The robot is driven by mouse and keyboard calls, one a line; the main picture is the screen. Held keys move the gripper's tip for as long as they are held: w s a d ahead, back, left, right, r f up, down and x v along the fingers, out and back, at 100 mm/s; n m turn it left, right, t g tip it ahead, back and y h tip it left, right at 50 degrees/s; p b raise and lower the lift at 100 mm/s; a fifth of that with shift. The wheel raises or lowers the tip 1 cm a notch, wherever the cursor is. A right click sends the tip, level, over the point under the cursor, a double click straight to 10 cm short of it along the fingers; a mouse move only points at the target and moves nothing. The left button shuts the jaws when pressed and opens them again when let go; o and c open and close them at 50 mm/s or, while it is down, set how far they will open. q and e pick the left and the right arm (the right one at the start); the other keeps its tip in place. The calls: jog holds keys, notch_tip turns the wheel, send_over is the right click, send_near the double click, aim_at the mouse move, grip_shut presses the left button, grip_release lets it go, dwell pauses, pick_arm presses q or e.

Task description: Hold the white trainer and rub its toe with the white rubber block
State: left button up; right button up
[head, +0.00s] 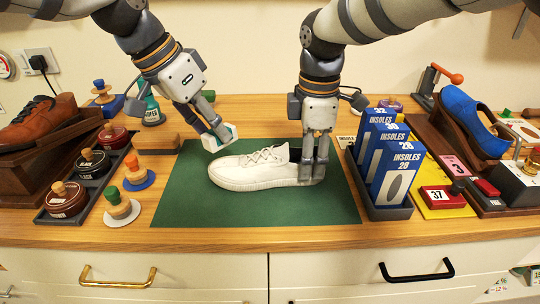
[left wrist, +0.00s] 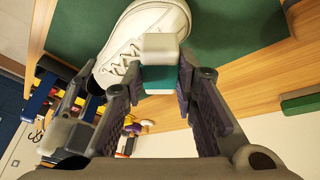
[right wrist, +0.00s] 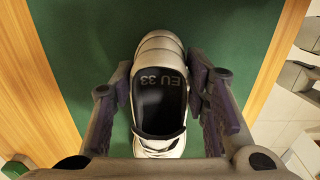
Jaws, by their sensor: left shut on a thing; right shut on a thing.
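The white trainer (head: 240,176) lies sole down on the green mat, its toe to the left. My right gripper (head: 314,170) is shut on its heel, one finger on each side; the right wrist view shows the heel and dark insole marked EU 33 (right wrist: 160,82) between the fingers. My left gripper (head: 214,131) is shut on the white rubber block (head: 220,140), which has a teal band. The block is tilted near the toe; in the left wrist view its white end (left wrist: 160,44) overlaps the trainer (left wrist: 135,35). I cannot tell whether they touch.
The green mat (head: 290,211) has bare room in front of the trainer. Polish tins (head: 66,199) and stoppered pots stand left, beside a brown shoe (head: 38,122). Blue insole boxes (head: 398,175) stand close right of my right gripper. A blue shoe (head: 468,115) is further right.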

dwell(0.4)
pick_arm(q)
jog(key=shift+t+y, duration=0.4)
jog(key=shift+y, duration=0.1)
jog(key=r, duration=0.2)
jog(key=w+r, duration=0.1)
jog(key=r, duration=0.2)
jog(key=w+d+r, duration=0.1)
jog(key=r, duration=0.1)
jog(key=shift+r, duration=0.15)
jog(key=shift+f, duration=2.2)
